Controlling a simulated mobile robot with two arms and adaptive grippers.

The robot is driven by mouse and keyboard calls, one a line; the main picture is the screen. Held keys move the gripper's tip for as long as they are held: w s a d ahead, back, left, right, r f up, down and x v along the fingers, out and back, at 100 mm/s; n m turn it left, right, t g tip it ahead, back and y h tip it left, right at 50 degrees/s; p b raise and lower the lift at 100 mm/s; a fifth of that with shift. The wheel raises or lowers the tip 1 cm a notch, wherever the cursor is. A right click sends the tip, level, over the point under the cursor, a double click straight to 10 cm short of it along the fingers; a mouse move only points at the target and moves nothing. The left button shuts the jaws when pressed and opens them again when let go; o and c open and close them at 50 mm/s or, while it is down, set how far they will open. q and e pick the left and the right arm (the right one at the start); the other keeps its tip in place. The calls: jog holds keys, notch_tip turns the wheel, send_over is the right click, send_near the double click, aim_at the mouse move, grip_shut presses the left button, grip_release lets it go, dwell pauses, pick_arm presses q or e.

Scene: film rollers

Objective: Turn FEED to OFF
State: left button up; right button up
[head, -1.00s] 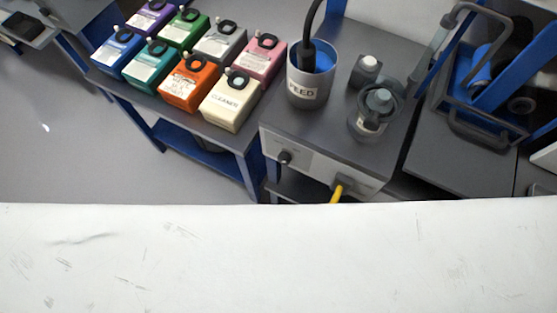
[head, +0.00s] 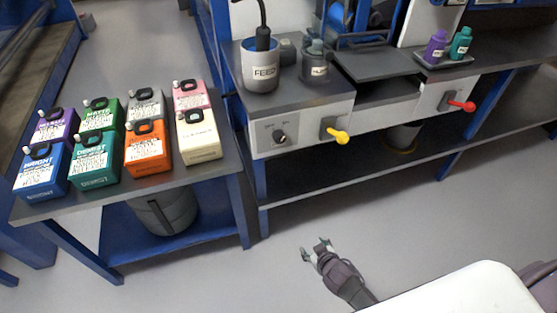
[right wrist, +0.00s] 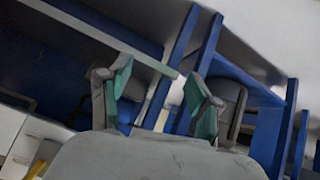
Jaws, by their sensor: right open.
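A yellow lever handle (head: 337,135) sticks out to the right of the knob. My right gripper (head: 316,248) is below and in front of the panel, over the floor, apart from knob and lever. In the right wrist view its teal-padded fingers (right wrist: 162,95) are spread with nothing between them. My left gripper is not in view.
A side table (head: 225,172) at left holds several coloured jugs, including a cream one (head: 198,138). A red lever (head: 461,105) sits on another panel to the right. Purple (head: 436,47) and teal (head: 460,44) bottles stand above it. The floor before the bench is clear.

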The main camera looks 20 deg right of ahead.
jog(key=w+a+r+t+b, duration=0.2)
jog(key=w+r+t+b, duration=0.25)
jog(key=w+r, duration=0.55)
jog(key=t+b, duration=0.4)
send_near(281, 140)
jog(key=shift+m+y, duration=0.3)
jog(key=shift+y, duration=0.1)
jog(key=w, duration=0.9)
jog(key=shift+d+f, duration=0.1)
jog(key=shift+f, duration=0.05)
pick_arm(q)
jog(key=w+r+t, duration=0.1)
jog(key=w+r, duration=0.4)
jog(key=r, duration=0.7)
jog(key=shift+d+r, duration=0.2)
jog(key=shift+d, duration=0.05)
pick_arm(e)
jog(key=shift+w, duration=0.65)
jog(key=c, duration=1.2)
